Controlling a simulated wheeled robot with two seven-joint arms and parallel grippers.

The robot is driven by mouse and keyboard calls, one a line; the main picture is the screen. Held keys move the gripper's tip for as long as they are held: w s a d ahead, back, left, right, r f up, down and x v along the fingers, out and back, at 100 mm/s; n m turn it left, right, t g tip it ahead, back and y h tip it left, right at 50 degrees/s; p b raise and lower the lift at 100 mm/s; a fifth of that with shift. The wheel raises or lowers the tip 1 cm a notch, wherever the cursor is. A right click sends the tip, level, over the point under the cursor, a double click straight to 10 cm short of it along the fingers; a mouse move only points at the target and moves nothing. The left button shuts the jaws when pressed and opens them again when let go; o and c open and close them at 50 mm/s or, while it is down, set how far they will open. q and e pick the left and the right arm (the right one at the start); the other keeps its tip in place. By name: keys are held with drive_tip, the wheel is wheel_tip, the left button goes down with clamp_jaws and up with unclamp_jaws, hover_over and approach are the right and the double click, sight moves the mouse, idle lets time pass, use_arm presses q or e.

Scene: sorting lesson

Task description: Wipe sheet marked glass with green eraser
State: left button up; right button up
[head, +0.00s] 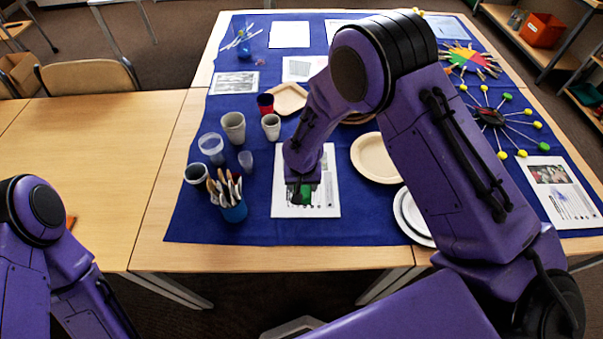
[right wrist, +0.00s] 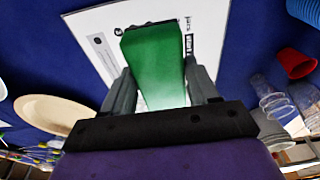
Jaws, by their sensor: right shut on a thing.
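My right gripper (head: 302,188) is shut on a green eraser (head: 305,194) over a white printed sheet (head: 326,205) on the blue cloth. In the right wrist view the eraser (right wrist: 155,65) sits between the two grey fingers of the gripper (right wrist: 162,88), with the sheet (right wrist: 100,55) behind it. I cannot tell if the eraser touches the sheet. The eraser and gripper hide part of the print, and I cannot read a glass label for certain. My left arm shows at the lower left, but its gripper is out of view.
Left of the sheet stand a blue cup of brushes (head: 233,208), clear and grey cups (head: 233,127) and a red cup (head: 265,104). A wooden plate (head: 376,158) and white plates (head: 408,215) lie to the right. The bare wooden table (head: 90,150) at left is clear.

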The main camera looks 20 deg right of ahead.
wheel_tip(320, 180, up, 2)
drive_tip(key=shift+s+r+p, duration=0.1)
drive_tip(key=shift+p, duration=0.6)
drive_tip(key=shift+r+p, duration=0.45)
